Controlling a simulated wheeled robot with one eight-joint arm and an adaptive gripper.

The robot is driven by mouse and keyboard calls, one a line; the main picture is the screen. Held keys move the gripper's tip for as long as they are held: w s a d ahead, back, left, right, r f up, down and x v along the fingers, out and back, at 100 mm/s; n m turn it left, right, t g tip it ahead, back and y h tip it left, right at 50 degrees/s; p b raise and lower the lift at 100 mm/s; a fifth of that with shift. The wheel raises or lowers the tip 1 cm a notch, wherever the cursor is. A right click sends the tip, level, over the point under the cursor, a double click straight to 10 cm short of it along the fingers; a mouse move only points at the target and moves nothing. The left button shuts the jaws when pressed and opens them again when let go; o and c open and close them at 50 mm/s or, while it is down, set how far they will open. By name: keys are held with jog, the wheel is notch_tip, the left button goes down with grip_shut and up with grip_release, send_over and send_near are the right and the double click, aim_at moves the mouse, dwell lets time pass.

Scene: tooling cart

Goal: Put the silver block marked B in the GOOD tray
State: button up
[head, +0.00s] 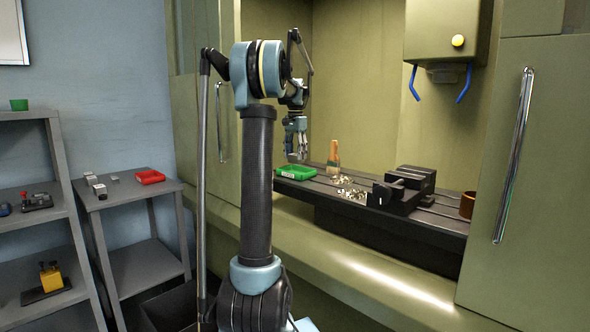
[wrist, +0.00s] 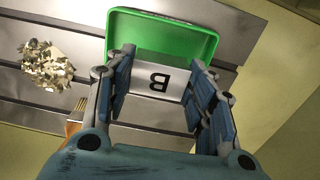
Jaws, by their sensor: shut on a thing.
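The silver block marked B (wrist: 158,75) is between the fingers of my gripper (wrist: 160,95) in the wrist view, its letter facing the camera. My gripper is shut on it. A green tray (wrist: 200,33) lies beyond the block in the wrist view, and the block overlaps part of it there. In the head view the green tray (head: 296,172) sits at the left end of the machine table, with a pale label on its front. My gripper (head: 297,155) is just above it in that view. The block is hard to make out in the head view.
Metal chips (head: 351,193) and a wooden-handled brush (head: 334,160) are near the tray on the machine table (head: 325,189). A black vise (head: 402,190) stands to the right. A red tray (head: 150,176) and several small blocks are on the grey cart at left.

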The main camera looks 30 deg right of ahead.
aim_at(295, 155)
jog(key=shift+f, duration=2.6)
jog(key=o, duration=1.2)
notch_tip(295, 155, up, 12)
jog(key=shift+r, duration=0.1)
